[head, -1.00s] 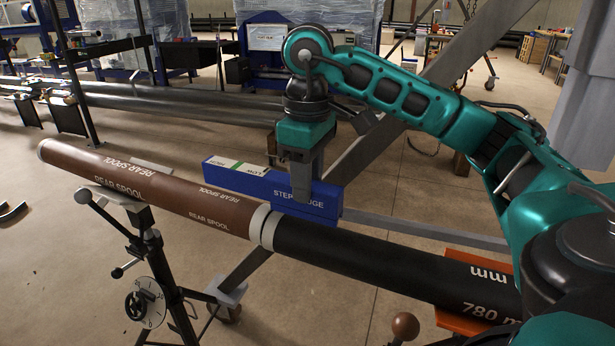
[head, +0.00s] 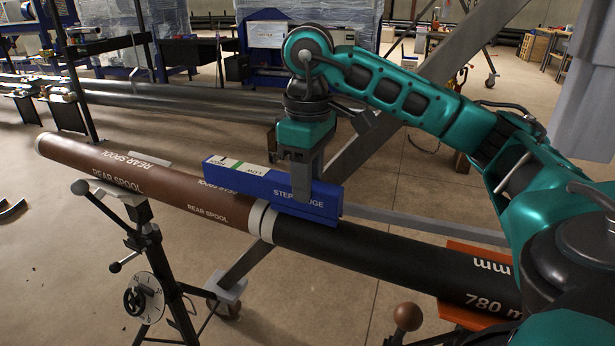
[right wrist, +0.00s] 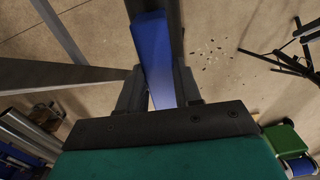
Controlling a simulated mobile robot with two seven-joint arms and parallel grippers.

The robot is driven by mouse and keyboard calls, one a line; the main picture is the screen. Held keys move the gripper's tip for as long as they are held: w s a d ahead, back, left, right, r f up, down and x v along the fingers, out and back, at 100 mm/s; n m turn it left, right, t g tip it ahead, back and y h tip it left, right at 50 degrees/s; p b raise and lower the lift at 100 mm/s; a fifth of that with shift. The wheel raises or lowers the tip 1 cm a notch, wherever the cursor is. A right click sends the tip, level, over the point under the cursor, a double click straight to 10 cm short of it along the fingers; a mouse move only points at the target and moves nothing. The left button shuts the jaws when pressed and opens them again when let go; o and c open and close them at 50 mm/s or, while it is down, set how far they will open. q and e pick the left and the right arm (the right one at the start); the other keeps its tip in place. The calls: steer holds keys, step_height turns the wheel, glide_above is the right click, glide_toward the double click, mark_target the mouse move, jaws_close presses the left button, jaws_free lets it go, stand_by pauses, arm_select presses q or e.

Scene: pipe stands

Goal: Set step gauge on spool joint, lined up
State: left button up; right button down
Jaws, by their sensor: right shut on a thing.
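The blue step gauge (head: 262,188), a long block with a white and green strip marked LOW on its top, is held in my right gripper (head: 302,190). The gauge lies along the spool line, over the top of the joint (head: 262,221), where light rings part the brown rear spool (head: 120,172) from the black spool (head: 390,262). It looks roughly parallel to the spools; whether it touches them I cannot tell. In the right wrist view the gauge (right wrist: 157,60) sits between the two dark fingers. My left gripper is out of view.
A stand with a dial (head: 145,297) bears the brown spool at left. An orange support (head: 470,312) is under the black spool at right. A grey diagonal beam (head: 425,90) rises behind my right arm. Open floor lies in front of the spools.

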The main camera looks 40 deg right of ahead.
steer(key=shift+f+b, duration=0.4)
steer(key=shift+f, duration=0.05)
stand_by(0.6)
steer(key=c, duration=1.1)
jaws_free()
steer(key=o, duration=0.5)
steer(key=shift+o, duration=0.2)
steer(key=shift+r+p, duration=2.45)
steer(key=shift+r, duration=0.65)
